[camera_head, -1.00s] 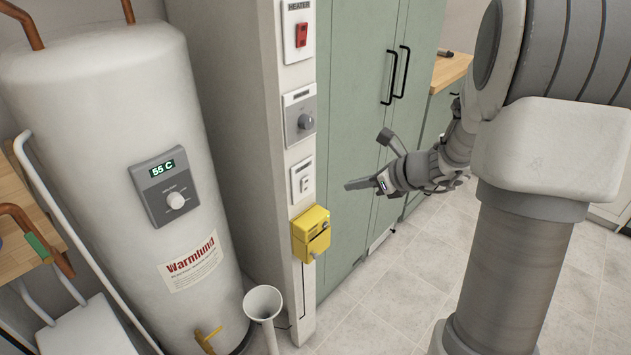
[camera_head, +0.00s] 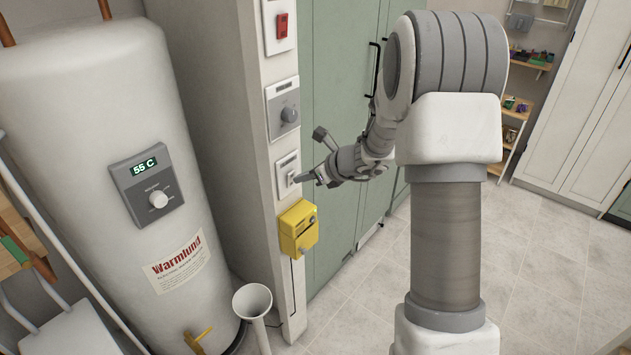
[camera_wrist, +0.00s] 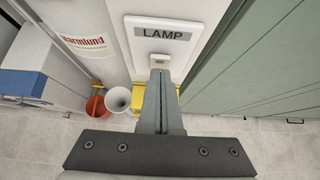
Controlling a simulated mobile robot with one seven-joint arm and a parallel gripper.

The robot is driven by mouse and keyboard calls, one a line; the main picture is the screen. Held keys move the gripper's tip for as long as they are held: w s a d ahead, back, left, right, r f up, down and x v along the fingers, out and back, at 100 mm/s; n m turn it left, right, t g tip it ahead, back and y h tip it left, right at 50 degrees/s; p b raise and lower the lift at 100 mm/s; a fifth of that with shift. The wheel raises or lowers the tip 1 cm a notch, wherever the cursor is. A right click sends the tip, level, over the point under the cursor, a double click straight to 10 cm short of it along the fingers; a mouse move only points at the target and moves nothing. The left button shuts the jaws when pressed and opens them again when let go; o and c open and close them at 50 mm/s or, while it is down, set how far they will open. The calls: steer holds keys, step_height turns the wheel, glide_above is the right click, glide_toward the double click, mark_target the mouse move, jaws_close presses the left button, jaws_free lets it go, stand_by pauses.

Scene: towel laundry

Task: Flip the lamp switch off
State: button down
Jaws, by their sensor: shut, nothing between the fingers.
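The lamp switch plate (camera_head: 287,174) is white and sits on the narrow panel edge, below a grey dial plate. In the wrist view the plate (camera_wrist: 170,36) bears the label LAMP, with a small switch (camera_wrist: 160,61) under it. My gripper (camera_head: 297,179) is shut and empty, its tips at the lower part of the plate. In the wrist view my gripper (camera_wrist: 160,76) points at the switch, its tips just below or against it. I cannot tell whether they touch. The switch's lever position is partly hidden by the fingers.
A yellow box (camera_head: 298,229) is mounted just below the lamp plate. Above are the dial plate (camera_head: 283,108) and a red heater switch (camera_head: 282,25). A white funnel (camera_head: 253,301) and the water heater (camera_head: 110,130) stand left. Green cabinet doors (camera_head: 335,80) are right.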

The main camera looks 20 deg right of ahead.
steer(key=shift+w+a, duration=0.2)
steer(key=shift+w, duration=0.05)
steer(key=shift+r, duration=0.1)
steer(key=p, duration=0.3)
steer(key=shift+w+a+r, duration=0.25)
steer(key=shift+r, duration=0.1)
steer(key=shift+f, duration=0.35)
steer(key=shift+r, duration=0.15)
steer(key=shift+d+r+p, duration=0.1)
steer(key=shift+r+p, duration=0.3)
steer(key=shift+r, duration=0.3)
